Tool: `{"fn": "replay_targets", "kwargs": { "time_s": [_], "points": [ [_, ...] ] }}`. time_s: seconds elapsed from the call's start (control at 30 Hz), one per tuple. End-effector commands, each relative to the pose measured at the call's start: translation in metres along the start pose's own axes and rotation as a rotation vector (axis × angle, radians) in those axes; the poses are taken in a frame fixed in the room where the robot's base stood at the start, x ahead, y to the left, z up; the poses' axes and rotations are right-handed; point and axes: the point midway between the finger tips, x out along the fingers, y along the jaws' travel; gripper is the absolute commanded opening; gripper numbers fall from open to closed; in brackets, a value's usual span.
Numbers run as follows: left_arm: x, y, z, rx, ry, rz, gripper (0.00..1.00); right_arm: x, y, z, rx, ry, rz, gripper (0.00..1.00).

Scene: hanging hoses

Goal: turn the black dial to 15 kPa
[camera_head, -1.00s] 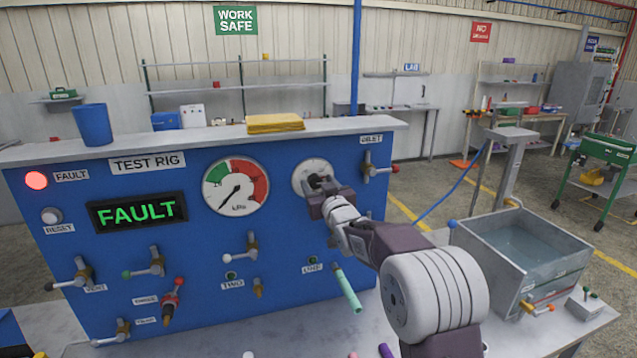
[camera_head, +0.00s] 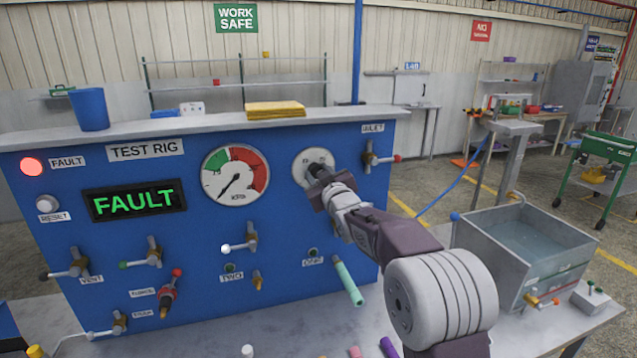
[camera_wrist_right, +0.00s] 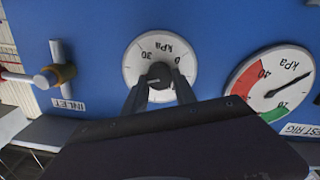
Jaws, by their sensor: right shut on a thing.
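The black dial (camera_wrist_right: 159,74) sits at the centre of a round white scale plate (camera_head: 305,163) on the blue test rig. The plate carries a kPa label and numbers, with 30 and 0 readable in the right wrist view, upside down. My right gripper (camera_wrist_right: 160,88) is shut on the black dial, one finger on each side. In the head view my right gripper (camera_head: 322,182) covers much of the dial. Which mark the dial points to cannot be read. The pressure gauge (camera_head: 235,175) has its needle pointing to the lower left. My left gripper is not in view.
The rig panel shows a green FAULT display (camera_head: 135,200) and a lit red lamp (camera_head: 31,167). The inlet valve (camera_head: 371,160) is close right of the dial. A water tank (camera_head: 520,250) stands at right.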

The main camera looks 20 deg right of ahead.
Motion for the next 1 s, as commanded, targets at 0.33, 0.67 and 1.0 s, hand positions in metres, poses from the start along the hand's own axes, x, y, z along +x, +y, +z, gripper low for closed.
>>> {"fn": "replay_targets", "kwargs": {
  "time_s": [0.33, 0.67, 1.0],
  "points": [
    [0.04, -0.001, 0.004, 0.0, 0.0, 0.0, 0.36, 0.0, -0.004, 0.006, -0.327, -0.002, -0.001, 0.0],
    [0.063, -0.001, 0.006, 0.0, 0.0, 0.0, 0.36, 0.0, -0.004, 0.006, -0.641, -0.005, -0.003, 0.0],
    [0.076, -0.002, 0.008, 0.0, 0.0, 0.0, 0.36, 0.0, -0.004, 0.005, -0.935, -0.006, -0.003, 0.0]
  ]
}}
